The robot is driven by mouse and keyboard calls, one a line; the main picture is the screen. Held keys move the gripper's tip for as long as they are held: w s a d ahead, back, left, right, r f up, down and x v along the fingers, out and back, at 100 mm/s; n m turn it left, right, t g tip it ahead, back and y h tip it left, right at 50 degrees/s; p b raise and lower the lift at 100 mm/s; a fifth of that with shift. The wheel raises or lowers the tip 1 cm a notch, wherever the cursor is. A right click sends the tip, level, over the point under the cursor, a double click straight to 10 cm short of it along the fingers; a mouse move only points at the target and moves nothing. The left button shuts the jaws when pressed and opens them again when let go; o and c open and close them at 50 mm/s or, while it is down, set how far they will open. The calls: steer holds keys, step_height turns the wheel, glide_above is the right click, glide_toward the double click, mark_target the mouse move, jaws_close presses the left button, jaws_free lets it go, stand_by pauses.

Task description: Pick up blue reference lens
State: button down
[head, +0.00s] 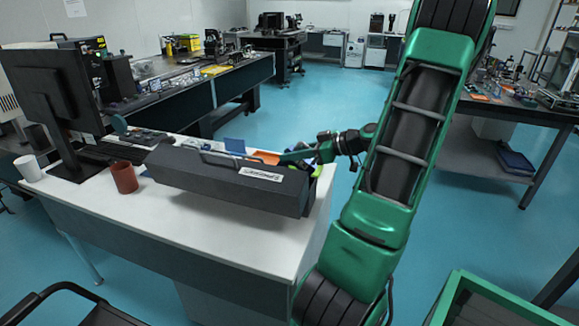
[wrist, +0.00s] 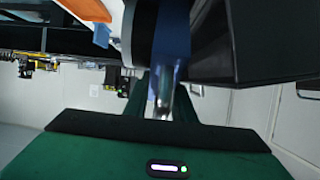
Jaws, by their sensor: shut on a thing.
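My gripper (head: 290,158) reaches in from the right over the white desk, just behind the long dark grey case. In the wrist view its green palm fills the bottom, and the fingers (wrist: 160,108) are closed on a shiny metal part with a blue upright piece (wrist: 173,40) above it. I take this to be the blue reference lens; its full shape is cut off by the frame edge. In the head view the held part is not clear, hidden around the fingers and the case.
The dark grey case (head: 228,182) with a handle lies along the white desk (head: 225,232). A red-brown cup (head: 125,177), a white mug (head: 29,168) and a monitor (head: 47,90) stand left. Blue (head: 235,146) and orange (head: 264,157) flat items lie behind the case.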

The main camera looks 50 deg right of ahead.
step_height(320, 180, up, 23)
steer(key=shift+a, duration=0.1)
stand_by(0.3)
